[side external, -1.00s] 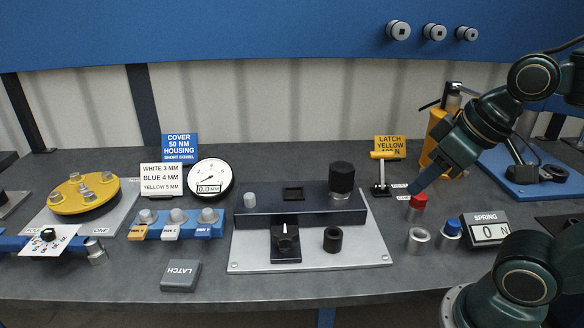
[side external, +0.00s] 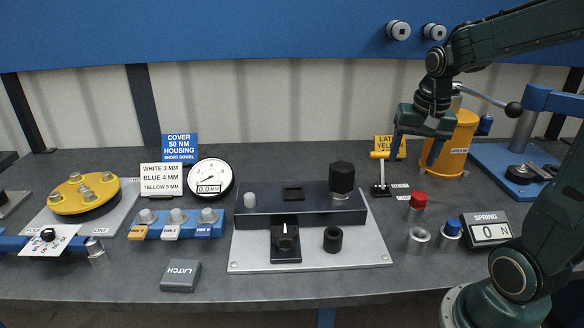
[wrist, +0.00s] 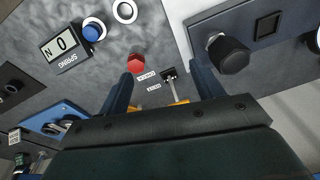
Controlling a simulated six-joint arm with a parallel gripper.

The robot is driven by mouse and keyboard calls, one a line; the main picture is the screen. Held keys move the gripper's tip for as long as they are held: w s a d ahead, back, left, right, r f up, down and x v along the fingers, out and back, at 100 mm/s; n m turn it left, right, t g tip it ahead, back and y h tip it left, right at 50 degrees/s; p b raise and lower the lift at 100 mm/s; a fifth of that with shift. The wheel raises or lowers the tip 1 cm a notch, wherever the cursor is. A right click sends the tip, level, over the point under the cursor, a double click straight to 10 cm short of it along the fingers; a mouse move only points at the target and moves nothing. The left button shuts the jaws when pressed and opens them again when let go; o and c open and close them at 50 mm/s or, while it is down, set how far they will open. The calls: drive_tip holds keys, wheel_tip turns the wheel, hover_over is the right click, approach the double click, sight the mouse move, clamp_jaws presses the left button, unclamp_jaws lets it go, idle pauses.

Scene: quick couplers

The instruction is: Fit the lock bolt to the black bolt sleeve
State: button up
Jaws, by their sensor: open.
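A yellow T-handled bolt (side external: 384,155), which looks like the lock bolt, stands upright in a small black base (side external: 381,190) right of the grey plate. In the wrist view its yellow handle (wrist: 181,102) is partly hidden by my gripper body. My gripper (side external: 413,162) is open and empty, fingers pointing down, just right of the bolt. In the wrist view the bolt's stem and base lie between the fingers of my gripper (wrist: 162,70). A short black hollow cylinder (side external: 333,239), possibly the bolt sleeve, stands on the plate.
A red-capped piece (side external: 418,201), a blue-capped piece (side external: 451,229) and a silver ring (side external: 418,239) stand nearby. A spring readout (side external: 486,230) shows 0 N. A yellow canister (side external: 456,143) stands behind my gripper.

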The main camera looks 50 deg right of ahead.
sight(416, 206)
drive_tip(key=s+d+f+m+g+y, duration=0.1)
drive_tip(key=d+f+m, duration=0.4)
drive_tip(key=d, duration=0.4)
drive_tip(key=shift+d+f+g, duration=0.2)
drive_tip(key=shift+f+g, duration=0.1)
drive_tip(key=shift+f, duration=0.05)
drive_tip(key=shift+s, duration=0.1)
drive_tip(key=shift+f, duration=6.85)
drive_tip(key=c, duration=1.2)
